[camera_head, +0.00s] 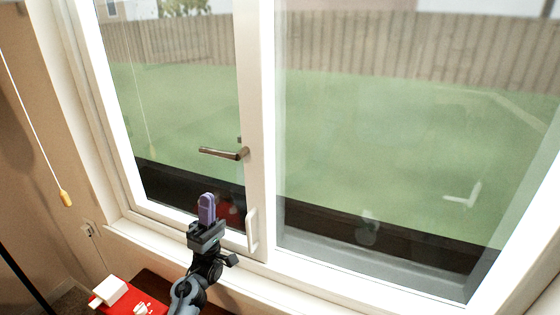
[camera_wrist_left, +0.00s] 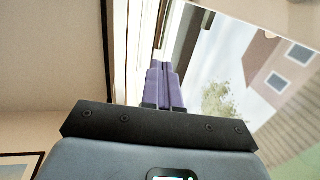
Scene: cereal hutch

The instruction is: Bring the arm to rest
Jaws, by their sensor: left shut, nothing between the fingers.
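My left gripper (camera_head: 207,207) is in front of the lower window frame, its purple fingers pointing up. The fingers are together with nothing between them. In the left wrist view the purple fingers (camera_wrist_left: 165,85) also show closed, beside the white window frame and the glass. My left arm comes up from the bottom of the head view. My right gripper is in neither view.
A window with white frames (camera_head: 256,130) fills most of the head view, with a dark handle (camera_head: 224,153) and a white handle (camera_head: 252,230). A red box (camera_head: 130,300) lies at the bottom left. A cord with a yellow pull (camera_head: 66,198) hangs at the left.

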